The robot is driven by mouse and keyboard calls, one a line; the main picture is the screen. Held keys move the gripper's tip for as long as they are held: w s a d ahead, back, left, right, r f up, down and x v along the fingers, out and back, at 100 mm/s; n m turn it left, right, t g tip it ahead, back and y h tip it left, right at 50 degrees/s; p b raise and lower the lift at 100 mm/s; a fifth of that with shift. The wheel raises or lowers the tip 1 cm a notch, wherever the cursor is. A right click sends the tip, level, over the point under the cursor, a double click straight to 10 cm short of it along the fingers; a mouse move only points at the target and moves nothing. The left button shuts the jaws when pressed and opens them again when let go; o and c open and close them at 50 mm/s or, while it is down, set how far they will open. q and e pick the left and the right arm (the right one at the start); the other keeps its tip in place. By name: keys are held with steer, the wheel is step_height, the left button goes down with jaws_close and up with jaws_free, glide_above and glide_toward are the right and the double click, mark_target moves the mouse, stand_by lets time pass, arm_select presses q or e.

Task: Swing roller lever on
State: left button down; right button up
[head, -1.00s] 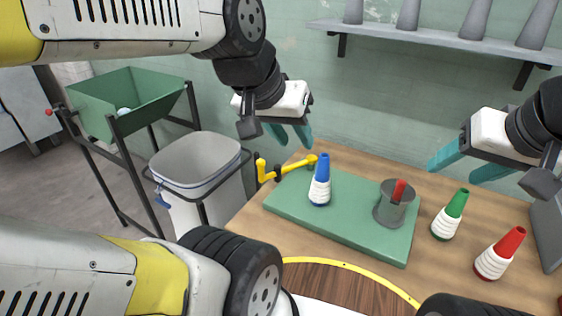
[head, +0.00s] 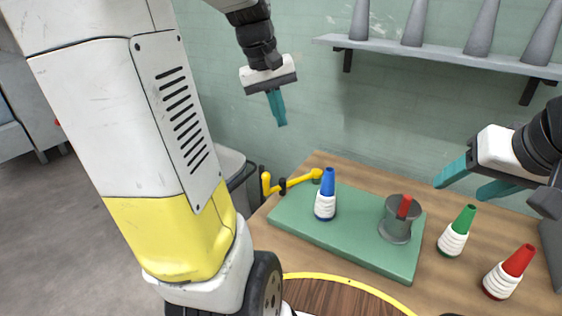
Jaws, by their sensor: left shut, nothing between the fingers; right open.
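The yellow roller lever (head: 292,182) lies low at the back left corner of the green board, with its bent end sticking out past the table's left edge. My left gripper (head: 282,122) is shut and empty, pointing down in the air above and behind the lever, apart from it. My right gripper (head: 462,183) is open and empty at the right, above the green bobbin. A blue-topped bobbin (head: 325,199) stands upright on the green board (head: 340,236). A grey cup (head: 394,228) with a red piece (head: 404,206) stands on the board's right part.
A green-topped bobbin (head: 455,234) and a red-topped bobbin (head: 506,274) stand on the wooden table (head: 425,282) to the right. A shelf (head: 440,59) with several grey cones runs along the wall.

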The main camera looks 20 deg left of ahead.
arm_select(q)
steer(key=w+a+f+n+g+h, duration=0.1)
steer(key=w+a+f+n+g, duration=0.1)
steer(key=w+a+f, duration=0.3)
steer(key=w+a+f+n+g+h, duration=0.1)
steer(key=w+a+f+n, duration=0.4)
steer(key=a+f, duration=0.5)
steer(key=shift+a+f+n+g, duration=0.25)
steer(key=shift+a+g, duration=0.35)
steer(key=shift+a, duration=0.45)
steer(key=s+d+f, duration=0.3)
steer(key=d+f, duration=0.4)
steer(key=f, duration=0.2)
steer(key=shift+d+f, duration=0.1)
